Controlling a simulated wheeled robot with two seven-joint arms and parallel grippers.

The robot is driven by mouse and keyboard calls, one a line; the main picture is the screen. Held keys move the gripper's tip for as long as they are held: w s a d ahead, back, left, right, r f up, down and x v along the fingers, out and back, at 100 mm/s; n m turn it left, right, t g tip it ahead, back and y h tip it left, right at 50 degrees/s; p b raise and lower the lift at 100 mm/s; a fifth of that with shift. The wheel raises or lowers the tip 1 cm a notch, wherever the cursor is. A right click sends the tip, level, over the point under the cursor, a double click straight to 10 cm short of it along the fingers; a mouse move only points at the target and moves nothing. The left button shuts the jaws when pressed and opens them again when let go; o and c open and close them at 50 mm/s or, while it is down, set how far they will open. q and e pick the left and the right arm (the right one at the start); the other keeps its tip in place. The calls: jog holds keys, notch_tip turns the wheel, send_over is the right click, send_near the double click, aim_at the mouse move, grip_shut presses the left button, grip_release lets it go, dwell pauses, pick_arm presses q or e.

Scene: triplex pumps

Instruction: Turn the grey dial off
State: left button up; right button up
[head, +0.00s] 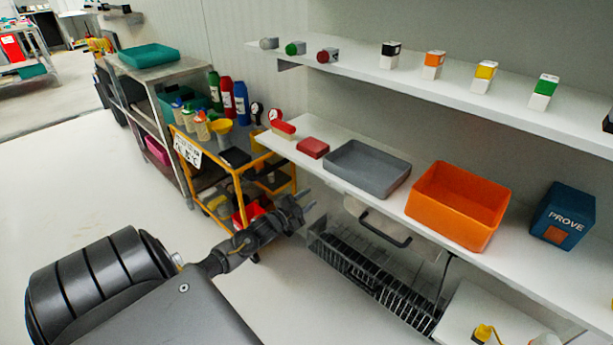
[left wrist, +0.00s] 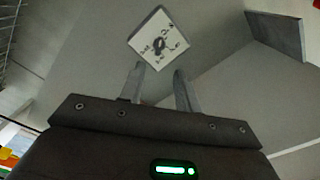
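A small grey dial (head: 268,43) sits at the left end of the upper shelf in the head view, beside a green one (head: 295,48) and a red one (head: 328,55). In the left wrist view, a white square plate (left wrist: 158,38) with a dark knob and small markings lies beyond my fingertips; I cannot tell whether it is the grey dial. My left gripper (head: 305,199) is below and in front of the lower shelf's left end. In the wrist view its two fingers (left wrist: 158,78) stand apart with nothing between them. My right gripper is not in view.
The lower shelf (head: 410,212) holds a red box (head: 313,147), a grey tray (head: 367,170), an orange bin (head: 457,204) and a blue box (head: 563,215). A dark rack (head: 375,268) is below. A yellow cart (head: 235,172) with bottles stands behind my left arm. Floor at left is clear.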

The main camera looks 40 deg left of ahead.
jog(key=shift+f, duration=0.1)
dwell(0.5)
